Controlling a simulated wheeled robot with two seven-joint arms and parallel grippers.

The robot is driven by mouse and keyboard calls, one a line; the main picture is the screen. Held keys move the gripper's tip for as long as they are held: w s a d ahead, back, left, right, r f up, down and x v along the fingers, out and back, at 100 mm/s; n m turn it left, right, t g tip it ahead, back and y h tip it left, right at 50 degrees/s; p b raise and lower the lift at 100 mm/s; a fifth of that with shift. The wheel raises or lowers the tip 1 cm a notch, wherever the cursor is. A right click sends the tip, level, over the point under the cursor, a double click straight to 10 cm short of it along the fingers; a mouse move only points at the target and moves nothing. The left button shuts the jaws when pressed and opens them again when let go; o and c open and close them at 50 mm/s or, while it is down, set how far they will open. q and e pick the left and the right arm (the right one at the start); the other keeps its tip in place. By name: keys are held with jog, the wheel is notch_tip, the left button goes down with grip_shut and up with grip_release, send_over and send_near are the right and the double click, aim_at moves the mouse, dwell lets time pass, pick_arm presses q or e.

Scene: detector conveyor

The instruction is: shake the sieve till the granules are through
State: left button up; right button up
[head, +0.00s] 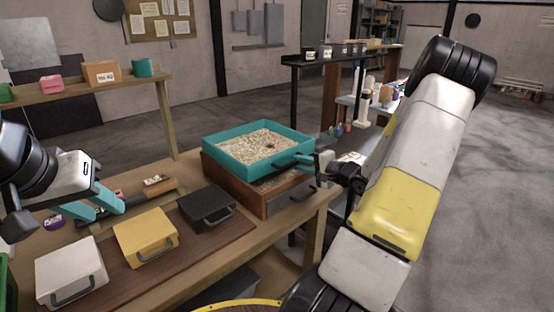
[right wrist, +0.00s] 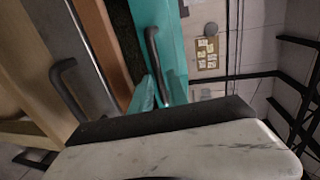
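The teal sieve (head: 218,152) is a square tray full of pale granules (head: 258,146), with one dark speck among them. It rests on a brown wooden box (head: 235,187). A dark bar handle (head: 290,161) sticks out from its front right side and also shows in the right wrist view (right wrist: 153,52). My right gripper (head: 316,161) is at this handle, its teal fingers against or around it; whether they are closed on it is unclear. My left gripper (head: 95,210) is open and empty at the left, above the table, well away from the sieve.
White (head: 70,268), yellow (head: 145,236) and black (head: 206,207) cases with handles lie on the table, left of the box. A metal drawer front with a handle (head: 305,190) is on the box's right side. A shelf (head: 100,90) with small containers stands behind at left.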

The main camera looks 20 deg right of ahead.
aim_at(295, 162)
jog(key=shift+v, duration=2.05)
jog(key=shift+o, duration=1.3)
jog(key=shift+f, duration=0.1)
jog(key=shift+s+a, duration=0.15)
jog(key=x, duration=0.7)
jog(key=shift+w, duration=0.3)
grip_shut()
